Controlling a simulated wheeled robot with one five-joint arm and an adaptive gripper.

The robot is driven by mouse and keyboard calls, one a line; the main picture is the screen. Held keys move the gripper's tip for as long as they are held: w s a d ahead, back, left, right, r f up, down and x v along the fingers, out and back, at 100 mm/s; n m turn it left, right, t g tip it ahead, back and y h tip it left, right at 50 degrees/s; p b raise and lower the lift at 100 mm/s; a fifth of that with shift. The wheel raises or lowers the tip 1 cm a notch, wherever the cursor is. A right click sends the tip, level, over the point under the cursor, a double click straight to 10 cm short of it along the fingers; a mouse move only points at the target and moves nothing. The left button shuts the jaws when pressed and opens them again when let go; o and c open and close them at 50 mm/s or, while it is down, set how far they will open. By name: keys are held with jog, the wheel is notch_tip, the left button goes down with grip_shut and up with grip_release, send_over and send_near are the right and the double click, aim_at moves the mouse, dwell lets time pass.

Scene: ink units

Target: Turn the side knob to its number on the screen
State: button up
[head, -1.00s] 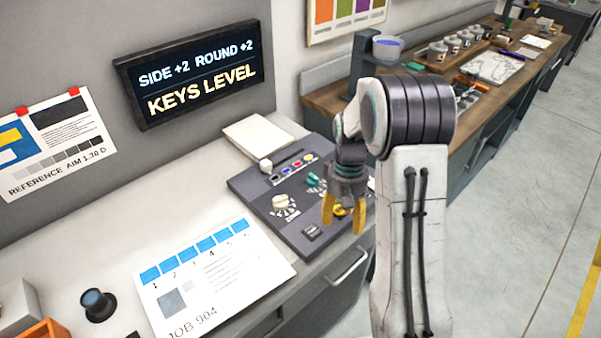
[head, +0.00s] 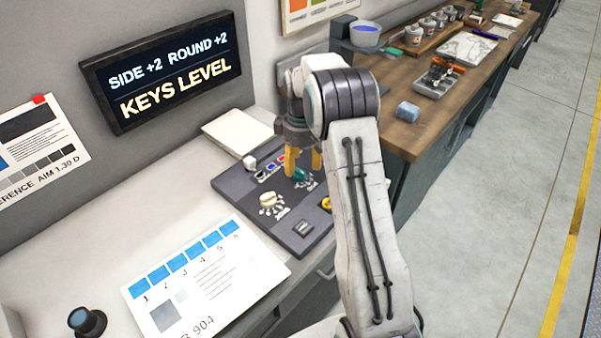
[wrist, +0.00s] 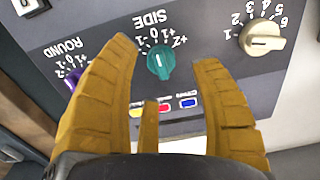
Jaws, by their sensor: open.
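The screen (head: 165,72) on the wall reads "SIDE +2 ROUND +2" and "KEYS LEVEL". The side knob (wrist: 160,64) is teal and sits under the upside-down word SIDE in the wrist view, with a number scale around it. I cannot tell its exact setting. In the head view the side knob (head: 301,176) shows partly between my fingers. My gripper (wrist: 163,55) is open, its yellow fingers on either side of the side knob; I see no clear contact. It also shows in the head view, where my gripper (head: 304,168) points down over the panel.
The dark panel (head: 235,186) also holds a cream knob (wrist: 262,38), a purple round knob (wrist: 72,80) close to the left finger, and small coloured keys (wrist: 165,105). A job sheet (head: 230,275) lies in front of it. A wooden bench (head: 400,130) stands behind my arm.

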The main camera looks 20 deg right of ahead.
aim_at(301, 171)
jog(key=shift+f+p, duration=0.35)
jog(key=shift+f, duration=2)
jog(key=shift+o, duration=0.2)
jog(key=shift+s, duration=0.1)
jog(key=c, duration=1.2)
